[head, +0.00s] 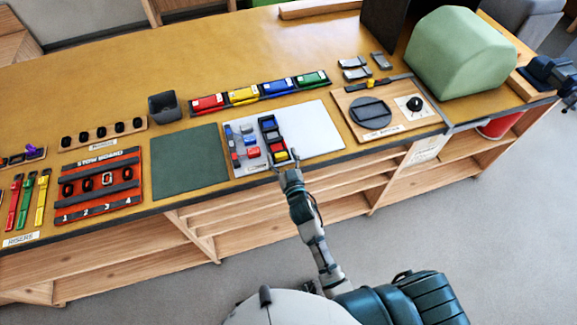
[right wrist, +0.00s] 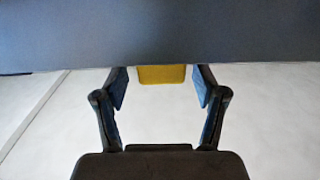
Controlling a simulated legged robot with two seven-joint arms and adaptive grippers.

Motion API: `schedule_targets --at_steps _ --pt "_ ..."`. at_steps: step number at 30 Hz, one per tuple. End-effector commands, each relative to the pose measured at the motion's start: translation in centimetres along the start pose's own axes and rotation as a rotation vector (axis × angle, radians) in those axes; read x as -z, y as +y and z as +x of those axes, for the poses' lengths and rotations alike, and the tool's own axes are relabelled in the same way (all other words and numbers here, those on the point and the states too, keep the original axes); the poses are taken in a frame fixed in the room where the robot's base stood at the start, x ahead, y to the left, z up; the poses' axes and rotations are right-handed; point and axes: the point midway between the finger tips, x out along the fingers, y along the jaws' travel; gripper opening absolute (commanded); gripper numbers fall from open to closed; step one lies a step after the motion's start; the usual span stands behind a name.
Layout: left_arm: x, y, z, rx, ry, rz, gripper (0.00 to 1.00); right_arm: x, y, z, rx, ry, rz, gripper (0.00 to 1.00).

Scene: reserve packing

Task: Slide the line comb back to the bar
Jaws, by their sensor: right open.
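A dark narrow rack (head: 262,133) with blue, grey, red and yellow pieces in a row stands on a pale board at the middle of the counter. I cannot tell for certain which part is the line comb or the bar. A grey-blue strip (head: 231,146) with small red and blue pieces lies left of the rack. My right gripper (head: 289,171) is open at the counter's front edge, just in front of the rack's yellow end piece (head: 281,156). In the right wrist view a yellow block (right wrist: 162,74) shows between the open fingers (right wrist: 160,88), apart from both. My left gripper is out of view.
A dark green mat (head: 188,160) lies to the left, beyond it a red stow board (head: 98,186). A rail of coloured pieces (head: 260,91) lies behind. A wooden board with a dark disc (head: 370,112) and a green rounded case (head: 460,55) stand right. The white sheet (head: 317,130) has bare room.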

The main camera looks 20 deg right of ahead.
Motion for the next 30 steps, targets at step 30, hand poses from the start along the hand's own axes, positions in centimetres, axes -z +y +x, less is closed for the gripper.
schedule_targets --at_steps 30 --pt "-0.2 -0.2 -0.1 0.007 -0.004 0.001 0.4 -0.2 1.0 -11.1 0.001 0.0 0.009 0.71"
